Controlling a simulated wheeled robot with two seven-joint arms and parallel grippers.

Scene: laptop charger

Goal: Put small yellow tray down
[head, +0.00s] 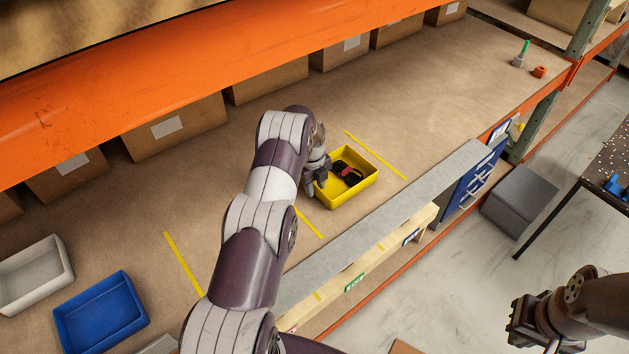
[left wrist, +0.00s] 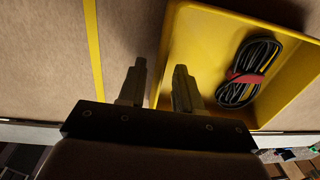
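The small yellow tray (head: 368,190) is on the brown shelf board, between yellow tape lines, and looks level. It holds a coiled black cable with a red strap (head: 346,171), which also shows in the left wrist view (left wrist: 246,75). My left gripper (head: 318,182) is at the tray's left wall. In the left wrist view, the fingers of the left gripper (left wrist: 158,88) stand apart, one outside the tray wall and one inside, with a gap showing beside the wall. My right gripper (head: 530,322) is far off at the lower right; its finger opening is unclear.
A blue tray (head: 100,312) and a whitish tray (head: 36,275) stand at the lower left. Cardboard boxes (head: 175,125) line the back under an orange beam (head: 180,75). A grey ledge (head: 390,220) runs along the front. The board right of the yellow tray is clear.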

